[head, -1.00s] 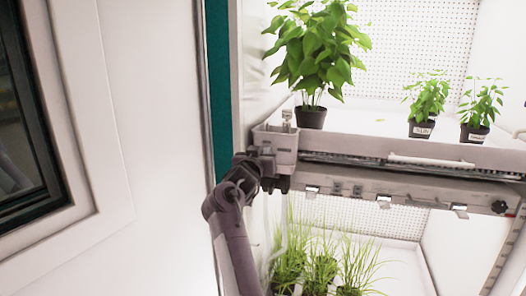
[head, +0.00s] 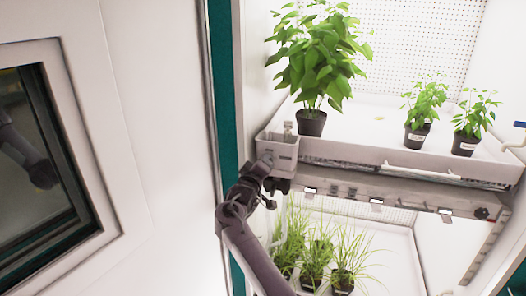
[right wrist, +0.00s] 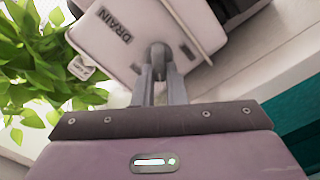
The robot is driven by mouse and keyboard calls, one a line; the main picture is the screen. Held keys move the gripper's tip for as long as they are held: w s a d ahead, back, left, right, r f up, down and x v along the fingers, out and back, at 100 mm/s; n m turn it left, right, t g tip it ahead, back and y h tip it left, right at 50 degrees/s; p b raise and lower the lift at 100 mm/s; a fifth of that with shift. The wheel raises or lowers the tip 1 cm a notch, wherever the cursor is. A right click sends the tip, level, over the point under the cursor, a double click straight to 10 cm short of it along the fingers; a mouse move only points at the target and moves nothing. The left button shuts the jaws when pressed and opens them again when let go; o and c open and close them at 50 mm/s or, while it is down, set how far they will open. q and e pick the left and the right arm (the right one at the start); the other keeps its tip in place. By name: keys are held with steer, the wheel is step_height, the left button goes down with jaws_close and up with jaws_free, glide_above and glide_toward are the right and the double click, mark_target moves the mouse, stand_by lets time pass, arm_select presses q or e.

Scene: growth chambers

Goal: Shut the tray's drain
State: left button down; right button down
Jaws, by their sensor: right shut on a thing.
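The tray (head: 436,160) is a white shelf tray with plants on it. At its left front corner is a pale grey drain box (head: 278,152). In the right wrist view the drain box (right wrist: 120,35) carries the word DRAIN and a small rounded grey handle (right wrist: 159,55). My right gripper (head: 264,178) is at the front of the box. In the right wrist view its fingers (right wrist: 160,80) are shut on the handle, hiding part of it. The inside of the drain cannot be seen. My left gripper is not in view.
A leafy potted plant (head: 312,122) stands on the tray close behind the drain box. Two smaller potted plants (head: 416,136) stand further right. Grassy plants (head: 318,255) fill the level below. The chamber's teal edge (head: 224,110) is close left of my arm.

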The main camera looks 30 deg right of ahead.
steer(key=shift+f+n+p, duration=0.15)
steer(key=shift+n+p, duration=1.3)
steer(key=shift+n, duration=0.35)
steer(key=shift+f+n+p, duration=0.1)
steer(key=shift+n+p, duration=1.3)
steer(key=shift+n, duration=0.4)
steer(key=c, duration=1.5)
jaws_free()
steer(key=shift+d+f, duration=0.15)
steer(key=shift+w, duration=0.1)
steer(key=b+v, duration=0.1)
steer(key=v, duration=0.7)
steer(key=shift+b, duration=0.35)
